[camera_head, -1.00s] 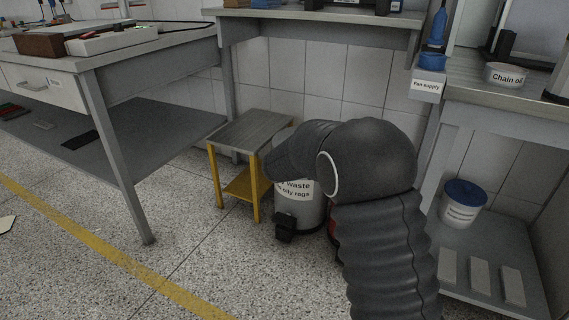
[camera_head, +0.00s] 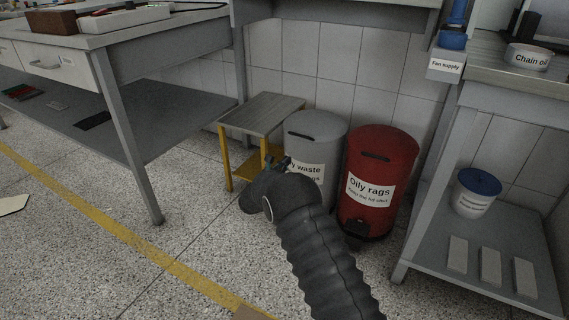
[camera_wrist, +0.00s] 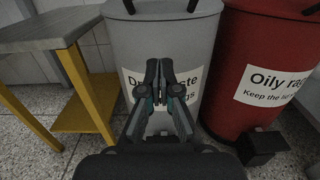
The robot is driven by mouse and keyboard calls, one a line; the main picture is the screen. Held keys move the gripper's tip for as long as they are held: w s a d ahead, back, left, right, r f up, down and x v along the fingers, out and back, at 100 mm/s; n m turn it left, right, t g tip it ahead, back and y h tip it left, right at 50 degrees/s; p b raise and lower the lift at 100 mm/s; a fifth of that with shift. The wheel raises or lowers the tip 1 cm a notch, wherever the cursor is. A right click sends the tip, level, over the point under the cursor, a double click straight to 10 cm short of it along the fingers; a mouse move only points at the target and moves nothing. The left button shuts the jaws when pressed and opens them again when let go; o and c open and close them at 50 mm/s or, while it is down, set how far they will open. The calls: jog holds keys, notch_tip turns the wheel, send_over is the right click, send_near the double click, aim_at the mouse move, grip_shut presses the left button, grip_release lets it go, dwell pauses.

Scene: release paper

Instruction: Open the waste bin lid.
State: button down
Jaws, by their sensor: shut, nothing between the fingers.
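The grey waste bin (camera_head: 316,136) stands on the floor against the tiled wall, with a white label partly hidden by my arm in the head view. Its lid is down, with a dark slot on top. In the wrist view the grey bin (camera_wrist: 180,40) is straight ahead, behind my gripper (camera_wrist: 160,68). My gripper is shut and empty, its fingertips in front of the bin's label. In the head view my gripper (camera_head: 282,163) shows only in part, in front of the bin. I cannot tell whether it touches the bin. The bin's lower front is hidden.
A red bin (camera_head: 376,165) labelled "Oily rags", lid down, stands close on the right, with a dark pedal (camera_wrist: 262,148). A small yellow-legged table (camera_head: 262,112) is close on the left. A shelf unit (camera_head: 440,240) stands further right. The floor in front is clear.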

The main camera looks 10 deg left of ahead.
aim_at(301, 140)
jog(key=w+r, duration=0.1)
jog(key=w, duration=0.1)
jog(key=w+d, duration=0.1)
jog(key=w, duration=0.1)
jog(key=w+d+r, duration=0.1)
jog(key=w, duration=0.1)
jog(key=shift+w+d+r, duration=0.25)
jog(key=shift+r, duration=0.1)
jog(key=shift+w+r, duration=0.2)
jog(key=shift+r, duration=0.55)
